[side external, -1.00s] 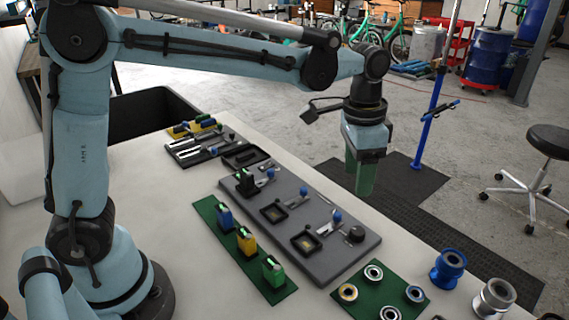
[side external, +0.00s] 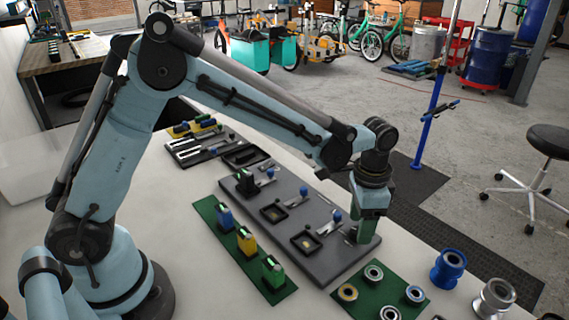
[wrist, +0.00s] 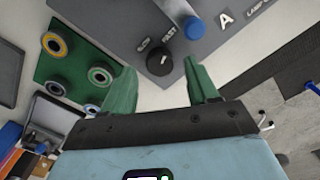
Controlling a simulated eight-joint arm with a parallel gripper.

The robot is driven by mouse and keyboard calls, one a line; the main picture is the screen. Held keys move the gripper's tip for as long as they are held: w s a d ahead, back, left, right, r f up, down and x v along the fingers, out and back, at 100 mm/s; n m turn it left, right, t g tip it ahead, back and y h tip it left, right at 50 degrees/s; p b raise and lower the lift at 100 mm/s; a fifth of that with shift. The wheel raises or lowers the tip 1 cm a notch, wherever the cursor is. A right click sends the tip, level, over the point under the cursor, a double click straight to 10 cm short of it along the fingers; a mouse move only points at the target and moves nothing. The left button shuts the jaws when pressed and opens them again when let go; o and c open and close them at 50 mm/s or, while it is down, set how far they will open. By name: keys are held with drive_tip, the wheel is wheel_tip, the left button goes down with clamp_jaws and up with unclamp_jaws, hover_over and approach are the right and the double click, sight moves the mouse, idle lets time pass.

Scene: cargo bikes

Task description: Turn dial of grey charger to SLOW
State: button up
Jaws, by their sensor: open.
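The grey charger (side external: 335,263) is a long slab on the white bench, with square black-framed sockets and blue-knobbed levers. Its black dial (wrist: 160,63) shows in the wrist view near the slab's corner, with small SLOW and FAST lettering just above it. A short pale mark shows on the dial; which word it points at I cannot tell for sure. My gripper (wrist: 162,84) is open and empty, its green fingers on either side of the dial in the picture, not visibly touching it. In the side view my gripper (side external: 364,232) hangs low over the charger's right end and hides the dial.
A blue lever knob (side external: 337,216) stands close to my gripper. A green mat (side external: 349,278) with several rings lies in front. Another green mat (side external: 208,209) holds blue, yellow and green blocks. Blue (side external: 447,270) and metal (side external: 494,298) spools stand at right.

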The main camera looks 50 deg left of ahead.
drive_tip(key=shift+f, duration=0.8)
drive_tip(key=c, duration=1)
drive_tip(key=shift+c, duration=0.2)
drive_tip(key=n, duration=0.3)
drive_tip(key=shift+n, duration=0.4)
drive_tip(key=n, duration=0.3)
drive_tip(key=shift+a+n, duration=0.1)
drive_tip(key=shift+n, duration=0.2)
drive_tip(key=n, duration=0.6)
drive_tip(key=shift+a+n, duration=0.1)
drive_tip(key=shift+n, duration=0.3)
